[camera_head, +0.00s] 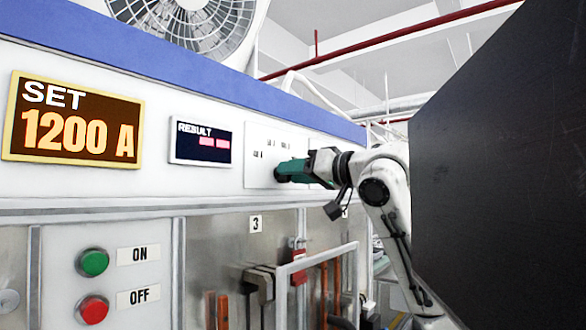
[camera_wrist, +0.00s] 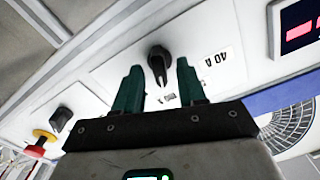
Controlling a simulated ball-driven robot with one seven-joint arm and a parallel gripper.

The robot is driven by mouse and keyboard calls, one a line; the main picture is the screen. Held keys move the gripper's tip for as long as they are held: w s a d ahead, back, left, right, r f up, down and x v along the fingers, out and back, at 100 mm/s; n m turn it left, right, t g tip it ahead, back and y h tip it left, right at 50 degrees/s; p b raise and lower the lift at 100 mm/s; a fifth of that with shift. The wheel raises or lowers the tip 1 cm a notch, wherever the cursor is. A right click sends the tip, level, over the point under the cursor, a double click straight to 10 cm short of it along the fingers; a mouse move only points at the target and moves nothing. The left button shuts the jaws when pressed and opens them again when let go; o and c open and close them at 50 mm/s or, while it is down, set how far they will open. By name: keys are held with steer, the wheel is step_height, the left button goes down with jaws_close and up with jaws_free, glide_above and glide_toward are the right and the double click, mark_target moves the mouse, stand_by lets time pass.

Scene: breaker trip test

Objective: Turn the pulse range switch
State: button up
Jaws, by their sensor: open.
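My gripper (camera_wrist: 159,75) is open, with one green finger on each side of the knob. I cannot tell whether either finger touches it. In the head view, my gripper (camera_head: 279,172) reaches the white switch plate (camera_head: 256,170) from the right. The fingers hide the knob there.
A second black knob (camera_wrist: 60,119) and a red-and-yellow emergency button (camera_wrist: 40,142) lie to the left in the wrist view. The "1200 A" display (camera_head: 75,120), result screen (camera_head: 202,142), green ON button (camera_head: 93,262) and red OFF button (camera_head: 92,309) are on the cabinet. A large dark panel (camera_head: 500,170) fills the right.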

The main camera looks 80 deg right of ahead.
steer(key=shift+w+d, duration=0.2)
steer(key=shift+w, duration=0.15)
jaws_close()
stand_by(0.3)
